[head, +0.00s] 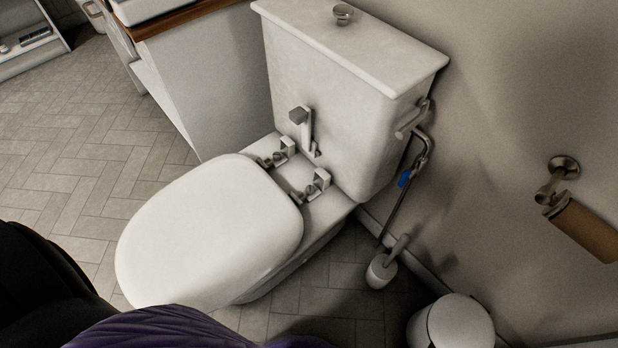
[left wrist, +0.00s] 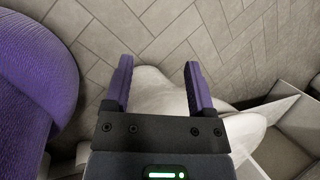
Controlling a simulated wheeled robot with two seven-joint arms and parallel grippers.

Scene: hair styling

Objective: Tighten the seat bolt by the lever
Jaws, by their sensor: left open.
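In the head view the white toilet has its seat lid (head: 205,230) down. Two seat hinge bolts, a far one (head: 283,152) and a near one (head: 318,183), sit in blocks behind the lid. A grey lever (head: 303,128) stands upright between the bolts and the tank (head: 335,95); its foot is near the hinges, and I cannot tell how it joins a bolt. In the left wrist view my left gripper (left wrist: 160,86) is open, with nothing between its purple fingers. Part of a white form, likely the toilet, shows beyond them. My right gripper is not in view.
A white cabinet (head: 212,80) stands left of the tank. A pipe with a blue tap handle (head: 405,178), a brush holder (head: 382,271) and a bin (head: 455,325) stand at its right. A paper roll (head: 585,228) hangs on the wall. Tiled floor lies open at left.

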